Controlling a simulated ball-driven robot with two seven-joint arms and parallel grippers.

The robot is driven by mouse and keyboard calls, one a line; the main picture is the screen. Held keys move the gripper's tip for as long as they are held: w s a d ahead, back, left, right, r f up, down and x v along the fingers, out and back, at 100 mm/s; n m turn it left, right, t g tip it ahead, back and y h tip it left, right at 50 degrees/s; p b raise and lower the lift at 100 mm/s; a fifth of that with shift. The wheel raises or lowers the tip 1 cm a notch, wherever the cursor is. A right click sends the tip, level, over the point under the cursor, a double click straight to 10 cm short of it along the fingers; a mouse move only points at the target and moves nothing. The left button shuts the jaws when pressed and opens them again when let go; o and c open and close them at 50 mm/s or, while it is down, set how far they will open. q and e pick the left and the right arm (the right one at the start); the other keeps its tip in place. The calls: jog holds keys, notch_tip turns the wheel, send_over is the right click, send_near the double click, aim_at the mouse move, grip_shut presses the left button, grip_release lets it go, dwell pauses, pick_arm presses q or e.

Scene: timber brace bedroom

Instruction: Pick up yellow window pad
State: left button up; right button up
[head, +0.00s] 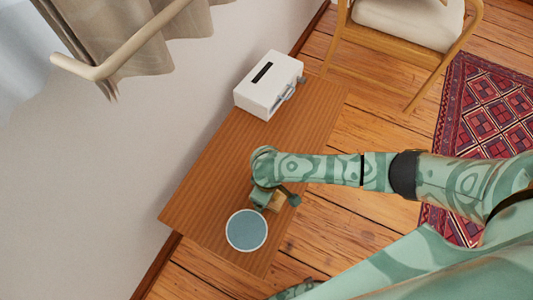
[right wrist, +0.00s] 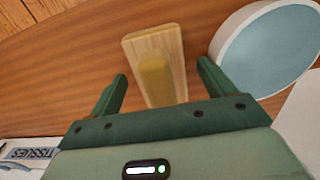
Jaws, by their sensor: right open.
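The yellow window pad (right wrist: 155,75) lies on the wooden table, a pale wood block with a yellow raised grip on top. In the head view the pad (head: 275,202) is partly hidden under my right gripper (head: 277,198). In the right wrist view my right gripper (right wrist: 162,72) is open, with one finger on each side of the pad and visible gaps between. The fingers do not hold it.
A round dish with a blue-grey top (head: 246,230) stands close beside the pad. A white box (head: 262,96) stands at the table's far end. The table (head: 215,165) is bare between them. A chair (head: 400,55) and a red rug (head: 490,110) are to the right.

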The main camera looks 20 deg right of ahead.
jog(key=c, duration=1.1)
pick_arm(q)
jog(key=shift+w+r, duration=0.15)
jog(key=shift+w, duration=0.1)
pick_arm(e)
jog(key=shift+r, duration=0.1)
